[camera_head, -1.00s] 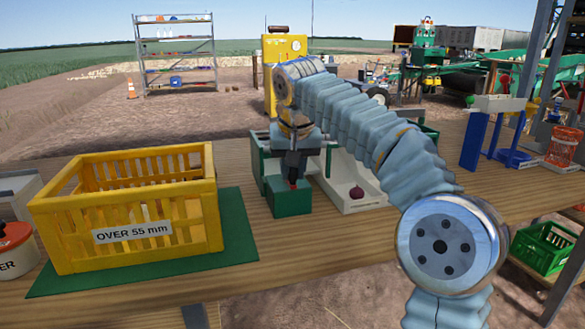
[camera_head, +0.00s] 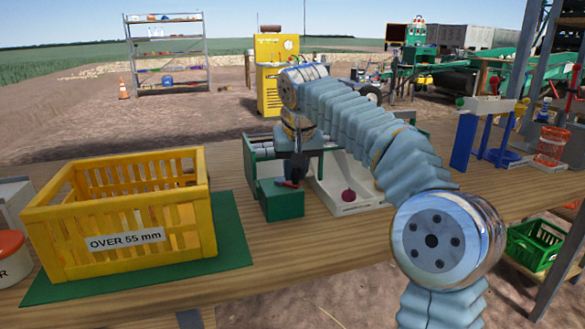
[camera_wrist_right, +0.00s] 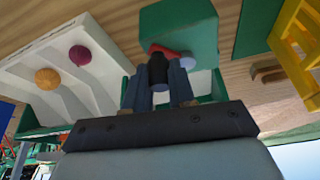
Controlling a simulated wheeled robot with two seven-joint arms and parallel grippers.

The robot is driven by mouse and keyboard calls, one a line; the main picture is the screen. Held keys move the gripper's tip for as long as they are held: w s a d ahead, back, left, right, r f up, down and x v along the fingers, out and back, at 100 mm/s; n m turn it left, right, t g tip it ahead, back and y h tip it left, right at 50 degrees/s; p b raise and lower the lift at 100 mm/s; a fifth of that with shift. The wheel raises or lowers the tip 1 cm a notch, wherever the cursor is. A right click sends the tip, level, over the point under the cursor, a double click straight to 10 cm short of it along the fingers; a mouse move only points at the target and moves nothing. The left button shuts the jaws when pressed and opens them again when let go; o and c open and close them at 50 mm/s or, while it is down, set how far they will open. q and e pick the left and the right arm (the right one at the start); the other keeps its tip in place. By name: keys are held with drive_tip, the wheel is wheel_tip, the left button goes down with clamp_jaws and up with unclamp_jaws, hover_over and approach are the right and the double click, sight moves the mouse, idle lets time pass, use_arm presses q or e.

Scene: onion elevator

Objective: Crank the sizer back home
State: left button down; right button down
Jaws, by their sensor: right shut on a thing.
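The sizer is a green box (camera_head: 281,201) with rollers and a pale chute (camera_head: 350,198) beside it on the wooden bench. Its crank has a red arm (camera_wrist_right: 166,50) and a black knob (camera_wrist_right: 158,68), which show in the right wrist view over the green box. My right gripper (camera_head: 295,172) comes down from above onto the crank. In the right wrist view the fingers (camera_wrist_right: 160,87) are shut on the black knob. The fingers hide part of the crank in the head view. My left gripper is not in view.
A yellow crate (camera_head: 120,221) marked OVER 55 mm stands on a green mat (camera_head: 236,245) to the left. A red onion (camera_head: 348,196) lies in the chute; the wrist view also shows an orange-brown one (camera_wrist_right: 47,78). The bench front (camera_head: 300,240) is clear.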

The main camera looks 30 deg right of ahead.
drive_tip(key=shift+r, duration=0.1)
drive_tip(key=shift+w+d+p, duration=0.4)
drive_tip(key=shift+w+d, duration=0.05)
drive_tip(key=shift+d, duration=0.1)
idle(0.3)
drive_tip(key=shift+w+d, duration=0.35)
drive_tip(key=shift+w, duration=0.3)
